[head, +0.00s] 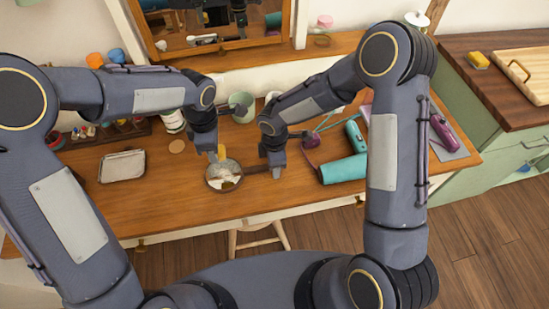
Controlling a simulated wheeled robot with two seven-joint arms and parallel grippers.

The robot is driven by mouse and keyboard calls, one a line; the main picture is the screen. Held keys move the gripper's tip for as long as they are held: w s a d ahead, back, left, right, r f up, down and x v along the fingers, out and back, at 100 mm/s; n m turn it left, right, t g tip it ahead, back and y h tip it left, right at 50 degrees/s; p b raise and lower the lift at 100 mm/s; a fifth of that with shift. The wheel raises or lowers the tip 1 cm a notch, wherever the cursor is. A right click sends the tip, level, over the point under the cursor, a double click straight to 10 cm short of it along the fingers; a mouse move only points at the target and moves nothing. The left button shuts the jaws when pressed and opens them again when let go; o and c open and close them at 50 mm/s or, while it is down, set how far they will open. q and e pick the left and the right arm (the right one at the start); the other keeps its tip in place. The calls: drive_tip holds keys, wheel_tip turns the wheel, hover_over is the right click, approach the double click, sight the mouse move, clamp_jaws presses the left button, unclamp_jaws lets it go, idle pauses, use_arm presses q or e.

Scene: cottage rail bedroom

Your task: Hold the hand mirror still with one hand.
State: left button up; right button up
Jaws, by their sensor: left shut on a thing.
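The hand mirror (213,182) is round with a dark rim and lies at the front of the wooden dressing table. Its dark handle points right. My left gripper (221,157) is just above the mirror's far rim, shut on a small yellow thing (222,151). A yellow patch, seemingly its reflection, shows in the glass. My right gripper (277,170) is at the handle's right end, fingers pointing down. Its fingers are too small and dark to show whether they are closed on the handle.
A teal cylinder (343,170) and a teal hair dryer (356,135) lie right of my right gripper. A green cup (241,106) stands behind. The wooden table (170,205) is bare at front left.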

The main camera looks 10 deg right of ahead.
clamp_jaws()
idle(1.1)
